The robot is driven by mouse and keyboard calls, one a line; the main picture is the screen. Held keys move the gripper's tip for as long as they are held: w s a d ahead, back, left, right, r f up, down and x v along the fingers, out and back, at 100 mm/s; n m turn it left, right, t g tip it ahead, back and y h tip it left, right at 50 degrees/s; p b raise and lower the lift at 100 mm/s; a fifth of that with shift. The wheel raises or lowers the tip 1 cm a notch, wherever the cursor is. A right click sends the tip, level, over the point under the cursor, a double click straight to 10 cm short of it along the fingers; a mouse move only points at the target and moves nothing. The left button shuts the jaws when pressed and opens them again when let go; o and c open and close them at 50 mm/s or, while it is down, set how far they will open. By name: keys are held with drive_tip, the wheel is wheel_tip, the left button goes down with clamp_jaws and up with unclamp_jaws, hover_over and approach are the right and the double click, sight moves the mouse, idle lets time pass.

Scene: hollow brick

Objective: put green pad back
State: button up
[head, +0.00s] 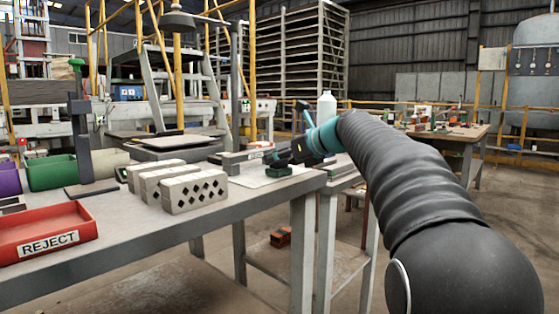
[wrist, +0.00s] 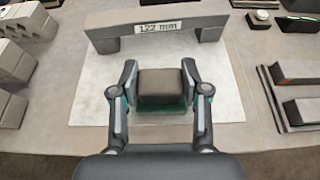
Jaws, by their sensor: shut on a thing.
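The green pad is a small block with a dark grey-brown top (wrist: 161,82) and a green lower edge, in the middle of the wrist view. My gripper (wrist: 160,88) has one finger against each side of it and is shut on it. The pad is over a pale plate (wrist: 90,95), and I cannot tell whether it touches the plate. In the head view my gripper (head: 288,156) is at the table's right end, with the dark green pad (head: 279,171) just under its fingers.
A grey bridge gauge (wrist: 115,32) marked 122 mm stands just beyond the pad. Dark bars with green edges (wrist: 298,110) lie at right. Hollow bricks (head: 194,191) stand left of the plate. A red REJECT tray (head: 75,222) is at the table's near left. A white bottle (head: 326,106) stands behind the arm.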

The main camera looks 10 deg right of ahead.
drive_tip(key=o, duration=1.2)
drive_tip(key=shift+f, duration=0.1)
drive_tip(key=shift+o, duration=0.2)
drive_tip(key=shift+s+d+r, duration=0.1)
drive_tip(key=shift+d+r, duration=0.05)
drive_tip(key=shift+r, duration=0.1)
drive_tip(key=p+v, duration=0.1)
drive_tip(key=v, duration=1)
drive_tip(key=shift+s+d+p, duration=0.15)
drive_tip(key=shift+s+p, duration=0.15)
